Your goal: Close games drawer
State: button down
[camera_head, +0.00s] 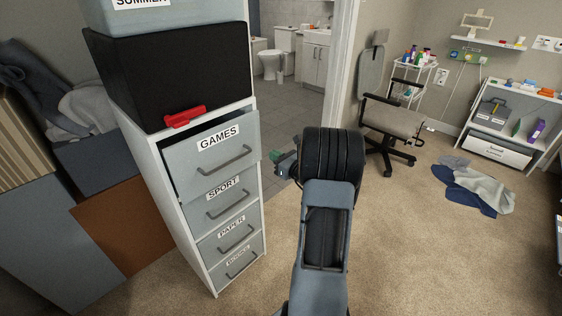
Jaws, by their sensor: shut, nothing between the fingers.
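The games drawer (213,157) is the top drawer of a narrow white cabinet (157,165). It has a grey-blue front, a GAMES label and a dark bar handle. It stands partly out, and a dark gap shows along its upper left side. My gripper (277,160) is shut and empty, just right of the drawer front. It appears apart from the drawer, though the depth between them is hard to judge. My arm's dark wrist hides part of the gripper.
Below are the sport (217,205), paper (229,238) and books (239,264) drawers, which look closed. A black box (178,75) and a red object (184,116) sit on top. An office chair (393,125) and clothes (475,188) are to the right. Carpet at front right is clear.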

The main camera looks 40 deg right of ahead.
aim_at(255, 145)
jog(key=w, duration=0.5)
jog(key=w+a, duration=0.1)
jog(key=w, duration=0.2)
